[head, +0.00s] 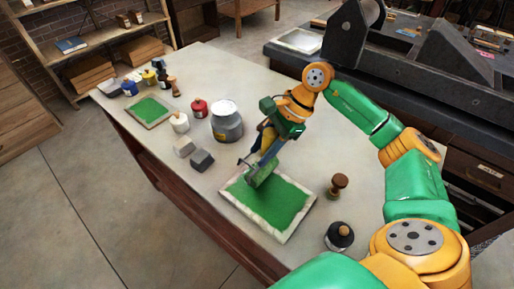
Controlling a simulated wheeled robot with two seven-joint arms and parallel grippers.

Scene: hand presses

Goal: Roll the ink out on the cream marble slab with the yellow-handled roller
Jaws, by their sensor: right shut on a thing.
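The cream marble slab (253,219) lies near the table's front edge, its middle covered by a broad sheet of green ink (275,210) and its rim bare. My right gripper (269,140) is above the slab's far side, shut on the yellow-handled roller (261,173). The roller points down, its green-coated drum at the far left part of the ink. It looks to be touching the ink, but I cannot be sure of contact. The gripper hides part of the handle. My left gripper is not in view.
A grey can (227,127) stands behind the slab, with dark and pale blocks (201,160) to its left. A second green-inked slab (150,112) lies farther left. A wooden-handled stamp (337,185) and dark round pot (339,236) stand right. A heavy press (345,50) is behind.

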